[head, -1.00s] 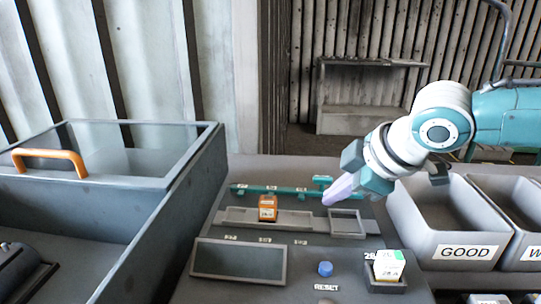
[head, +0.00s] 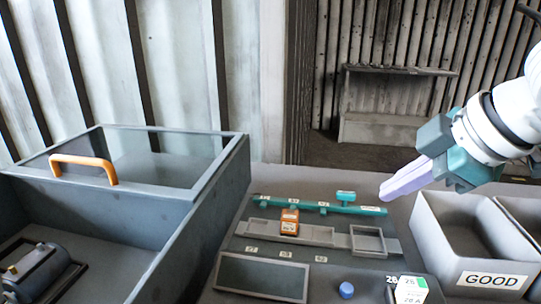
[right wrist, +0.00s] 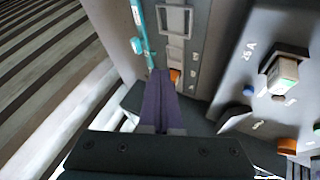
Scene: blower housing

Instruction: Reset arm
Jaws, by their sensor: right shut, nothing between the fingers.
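My right gripper (head: 388,193) is shut and empty, its lilac fingers together. It hangs in the air above the right end of the workstation panel (head: 235,270), at the left edge of the GOOD bin. In the right wrist view its fingers (right wrist: 160,103) point toward the panel. My left gripper is not in view. An orange block (head: 289,222) sits upright in the long tray of the panel. A white and green box (head: 411,290) sits at the front right. A blue RESET button (head: 346,290) stands on the panel front.
A grey housing (head: 190,215) with a lidded glass top and orange handle (head: 85,165) fills the left. The GOOD bin (head: 490,280) stands at the right with another bin beside it. A teal rail (head: 320,205) runs along the back of the panel.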

